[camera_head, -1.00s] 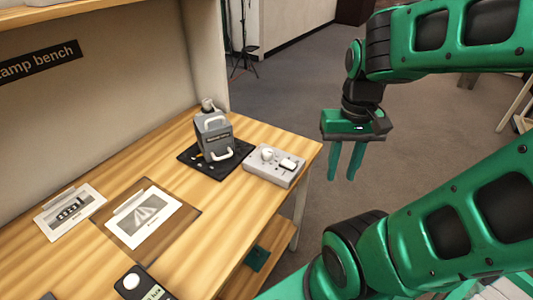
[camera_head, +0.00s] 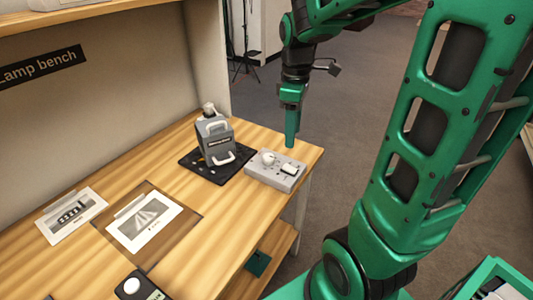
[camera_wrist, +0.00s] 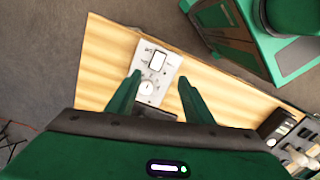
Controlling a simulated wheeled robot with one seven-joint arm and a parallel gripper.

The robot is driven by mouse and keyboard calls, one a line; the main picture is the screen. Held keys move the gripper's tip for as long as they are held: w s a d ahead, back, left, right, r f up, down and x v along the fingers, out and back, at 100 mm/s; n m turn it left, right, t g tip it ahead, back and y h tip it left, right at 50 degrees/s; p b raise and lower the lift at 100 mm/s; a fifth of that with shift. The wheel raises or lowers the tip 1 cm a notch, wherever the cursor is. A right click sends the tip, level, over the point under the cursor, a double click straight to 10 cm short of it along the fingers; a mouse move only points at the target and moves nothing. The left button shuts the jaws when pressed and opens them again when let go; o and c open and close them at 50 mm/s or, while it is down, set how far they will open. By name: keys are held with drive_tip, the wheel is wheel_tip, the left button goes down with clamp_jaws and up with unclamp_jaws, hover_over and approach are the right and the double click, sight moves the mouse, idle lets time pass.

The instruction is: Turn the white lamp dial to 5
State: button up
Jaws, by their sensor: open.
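The white lamp dial (camera_head: 267,157) is a round knob on a light grey control box (camera_head: 268,177) near the right end of the bench. Beside the dial on the same box is a white rectangular switch (camera_head: 289,168). In the wrist view the dial (camera_wrist: 147,87) and the switch (camera_wrist: 157,60) show between my fingers; the dial's setting is too small to read. My gripper (camera_head: 290,140) points down above the back right of the box, apart from it. In the wrist view my gripper (camera_wrist: 158,88) is open and empty, its two green fingers spread.
A grey lamp housing (camera_head: 215,142) with white handles stands on a black mat (camera_head: 240,158) left of the box. Picture cards (camera_head: 145,222) lie on the wooden bench (camera_head: 225,215). Another small dark device (camera_head: 132,286) is at the front.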

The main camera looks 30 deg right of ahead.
sight(269, 155)
drive_tip(key=w+a+f+n, duration=0.2)
drive_tip(key=w+a+n, duration=0.1)
drive_tip(key=w+n, duration=0.4)
drive_tip(key=shift+m, duration=0.5)
drive_tip(key=f, duration=1)
drive_tip(key=shift+w, duration=0.25)
drive_tip(key=shift+d, duration=0.1)
drive_tip(key=c, duration=1)
